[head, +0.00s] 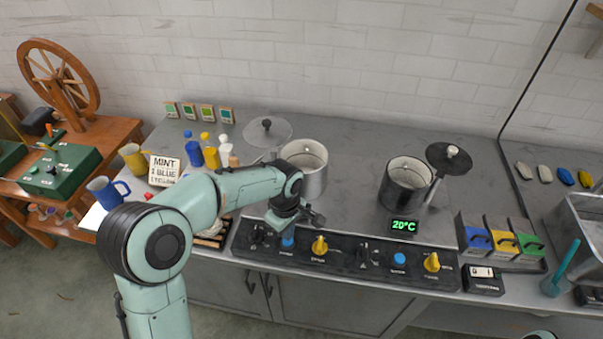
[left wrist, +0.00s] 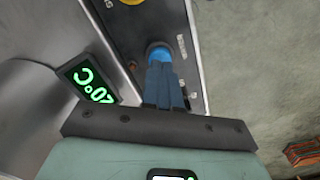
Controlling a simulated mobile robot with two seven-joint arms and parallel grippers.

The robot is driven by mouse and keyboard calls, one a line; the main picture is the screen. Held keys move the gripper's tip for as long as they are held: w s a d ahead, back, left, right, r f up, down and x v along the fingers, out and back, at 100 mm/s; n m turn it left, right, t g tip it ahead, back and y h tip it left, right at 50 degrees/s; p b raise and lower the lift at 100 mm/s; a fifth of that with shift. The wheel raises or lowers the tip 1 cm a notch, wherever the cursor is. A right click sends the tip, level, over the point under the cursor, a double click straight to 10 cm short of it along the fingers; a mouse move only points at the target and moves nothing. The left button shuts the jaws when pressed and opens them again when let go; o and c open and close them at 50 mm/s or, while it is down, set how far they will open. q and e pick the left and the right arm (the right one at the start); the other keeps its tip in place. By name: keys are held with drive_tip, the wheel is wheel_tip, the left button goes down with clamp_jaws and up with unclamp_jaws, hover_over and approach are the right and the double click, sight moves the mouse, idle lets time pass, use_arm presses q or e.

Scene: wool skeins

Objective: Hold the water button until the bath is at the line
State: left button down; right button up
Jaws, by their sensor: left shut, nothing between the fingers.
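My left gripper (head: 316,218) is shut and empty, above the black control panel (head: 340,254), in front of the left metal pot (head: 312,180). A blue button (head: 288,238) is on the panel just below it. A second blue button (head: 399,260) is on the panel's right half, below the right pot (head: 408,182). In the left wrist view, the closed fingers (left wrist: 163,68) overlap a blue button (left wrist: 160,50); in the head view they look apart from the right button. The display (head: 404,226) reads 20°C. I cannot make out a fill line or the water level.
Yellow knobs (head: 320,245) and (head: 432,262) flank the buttons. A lid (head: 450,156) stands by the right pot. Blue, yellow and green boxes (head: 503,240) are at the right. Grey counter is clear between the pots.

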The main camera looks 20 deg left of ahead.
use_arm(q)
drive_tip(key=shift+f+b, duration=0.75)
drive_tip(key=shift+f, duration=0.4)
idle(6.8)
